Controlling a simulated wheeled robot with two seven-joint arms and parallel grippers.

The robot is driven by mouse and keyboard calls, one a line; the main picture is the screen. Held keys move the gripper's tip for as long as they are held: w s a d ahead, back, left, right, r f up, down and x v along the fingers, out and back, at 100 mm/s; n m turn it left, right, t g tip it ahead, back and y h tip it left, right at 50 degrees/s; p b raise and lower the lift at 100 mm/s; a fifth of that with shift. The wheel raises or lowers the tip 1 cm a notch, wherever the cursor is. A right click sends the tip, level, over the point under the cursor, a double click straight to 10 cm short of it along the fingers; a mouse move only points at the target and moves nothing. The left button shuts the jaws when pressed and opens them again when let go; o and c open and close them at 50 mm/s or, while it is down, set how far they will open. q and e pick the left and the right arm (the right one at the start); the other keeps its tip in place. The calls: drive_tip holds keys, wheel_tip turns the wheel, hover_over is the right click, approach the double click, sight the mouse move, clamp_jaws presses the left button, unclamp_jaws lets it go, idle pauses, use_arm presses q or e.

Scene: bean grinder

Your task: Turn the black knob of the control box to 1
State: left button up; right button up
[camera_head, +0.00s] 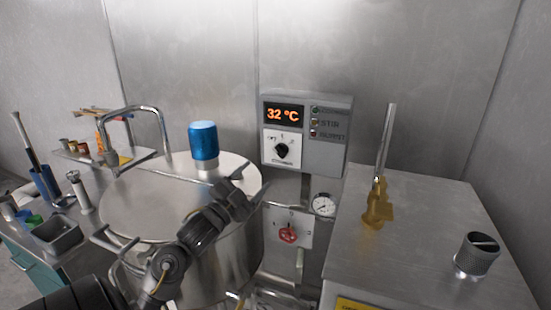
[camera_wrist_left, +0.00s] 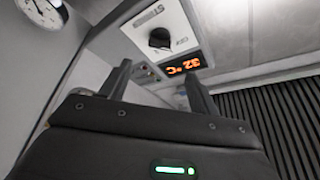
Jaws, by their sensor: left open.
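The control box (camera_head: 327,155) is a grey box on the back wall with an orange "32 °C" display (camera_head: 283,114). Its black knob (camera_head: 282,150) sits on a white dial plate below the display. The dial's numbers are too small to read. In the left wrist view the knob (camera_wrist_left: 160,38) appears beyond the fingers on the box's face (camera_wrist_left: 176,15). My left gripper (camera_head: 251,184) is open and empty, below and left of the knob and apart from it. Its two fingers also show in the left wrist view (camera_wrist_left: 157,80). My right gripper is not in view.
A large steel vessel (camera_head: 140,205) with a blue-capped fitting (camera_head: 203,142) stands under my left arm. A pressure gauge (camera_head: 323,205) and a red valve handle (camera_head: 288,233) are below the box.

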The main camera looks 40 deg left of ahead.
sight(278, 154)
use_arm(q)
drive_tip(key=p+x, duration=0.3)
drive_tip(key=x, duration=0.5)
drive_tip(key=shift+w+r, duration=0.15)
drive_tip(key=shift+w, duration=0.2)
drive_tip(key=shift+x, duration=0.85)
drive_tip(key=shift+d+f, duration=0.1)
drive_tip(key=shift+f, duration=0.1)
drive_tip(key=c, duration=1)
